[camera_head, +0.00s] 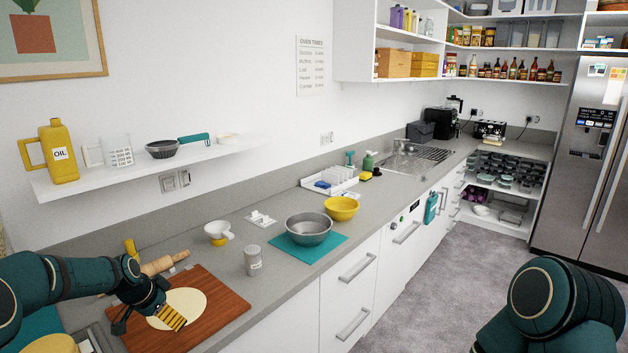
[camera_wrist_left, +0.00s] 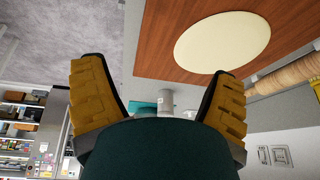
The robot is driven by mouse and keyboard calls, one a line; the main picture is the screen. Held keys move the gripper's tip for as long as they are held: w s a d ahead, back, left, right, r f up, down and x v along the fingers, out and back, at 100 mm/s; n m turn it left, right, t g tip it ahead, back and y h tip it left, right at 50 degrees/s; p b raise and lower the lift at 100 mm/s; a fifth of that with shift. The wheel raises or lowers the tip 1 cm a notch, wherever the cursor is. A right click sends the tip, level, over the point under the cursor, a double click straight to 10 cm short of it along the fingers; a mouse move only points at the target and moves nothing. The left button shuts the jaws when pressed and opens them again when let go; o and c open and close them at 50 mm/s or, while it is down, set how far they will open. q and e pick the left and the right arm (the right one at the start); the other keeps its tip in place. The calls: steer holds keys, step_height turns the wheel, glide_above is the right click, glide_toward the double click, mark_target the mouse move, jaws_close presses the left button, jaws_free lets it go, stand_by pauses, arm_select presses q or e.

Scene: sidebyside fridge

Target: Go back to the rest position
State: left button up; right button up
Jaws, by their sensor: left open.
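My left gripper (camera_head: 148,318) is over the brown wooden board (camera_head: 228,298) at the lower left of the head view. In the left wrist view its two yellow-padded fingers (camera_wrist_left: 162,98) stand wide apart with nothing between them. A flat round cream disc of dough (camera_head: 188,303) lies on the board beside the gripper, and it also shows in the left wrist view (camera_wrist_left: 222,42). My right arm shows at the lower right of the head view, but its gripper is out of view.
A wall shelf (camera_head: 120,180) with an oil jug (camera_head: 58,152) runs above. The floor (camera_head: 455,290) on the right is clear.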

arm_select(q)
steer(key=s+d+f+n+g+h+b, duration=0.1)
steer(key=s+d+f+n+b, duration=0.1)
steer(key=s+d+f, duration=0.6)
steer(key=s+d+f+n+h+b, duration=0.15)
steer(key=s+d+f, duration=0.35)
steer(key=d+f, duration=0.6)
steer(key=s+d+f+n+b, duration=0.2)
steer(key=s+d+f, duration=0.1)
steer(key=s, duration=0.5)
steer(key=s+d+f+n+g+b, duration=0.1)
steer(key=s+d+f+n+b, duration=0.1)
steer(key=s, duration=0.7)
step_height(320, 180, down, 2)
steer(key=d+n+y, duration=0.1)
steer(key=d, duration=0.1)
steer(key=shift+s+d+f+g, duration=0.2)
steer(key=shift+d+g, duration=0.1)
steer(key=shift+d, duration=0.1)
